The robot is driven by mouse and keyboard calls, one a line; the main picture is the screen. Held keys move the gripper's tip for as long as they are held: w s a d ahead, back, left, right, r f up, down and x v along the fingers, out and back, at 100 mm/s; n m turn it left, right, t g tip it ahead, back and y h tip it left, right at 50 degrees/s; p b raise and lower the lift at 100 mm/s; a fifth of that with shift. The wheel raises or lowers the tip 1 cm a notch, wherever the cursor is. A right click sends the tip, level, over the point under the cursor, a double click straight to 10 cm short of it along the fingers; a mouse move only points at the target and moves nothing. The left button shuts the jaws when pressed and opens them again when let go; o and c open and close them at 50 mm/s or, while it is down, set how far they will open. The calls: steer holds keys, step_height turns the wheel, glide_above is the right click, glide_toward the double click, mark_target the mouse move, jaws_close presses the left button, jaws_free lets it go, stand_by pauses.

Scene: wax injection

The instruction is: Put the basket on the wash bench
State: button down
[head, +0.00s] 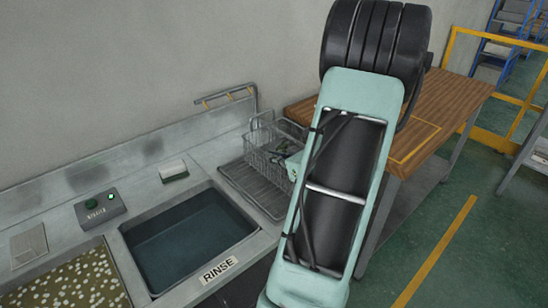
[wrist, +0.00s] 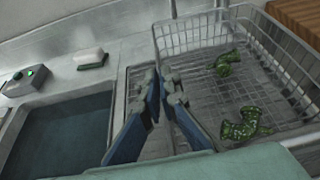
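The wire basket (head: 272,147) is at the right end of the metal wash bench (head: 172,285), over its ribbed drainboard (head: 246,184). It looks upright and holds green wax pieces, which show in the wrist view (wrist: 240,128). In the wrist view the basket (wrist: 215,38) fills the right side. My gripper (wrist: 163,80) is at the basket's left wall, its fingertips close together with the wire rim between them. In the head view my arm hides the basket's right side. I cannot tell whether the basket's bottom touches the drainboard.
A sink of dark water (head: 190,240), labelled RINSE, is left of the drainboard. A soap-like block (head: 172,170) and a control box (head: 99,207) stand behind it. A wooden table (head: 440,115) adjoins on the right. A pipe rail (head: 228,96) is at the wall.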

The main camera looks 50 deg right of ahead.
steer(key=shift+f, duration=0.1)
steer(key=c, duration=2.2)
jaws_free()
steer(key=shift+o, duration=0.2)
steer(key=shift+s+r, duration=0.1)
steer(key=shift+r, duration=0.2)
steer(key=v, duration=1.1)
steer(key=shift+s, duration=0.4)
steer(key=shift+a, duration=0.1)
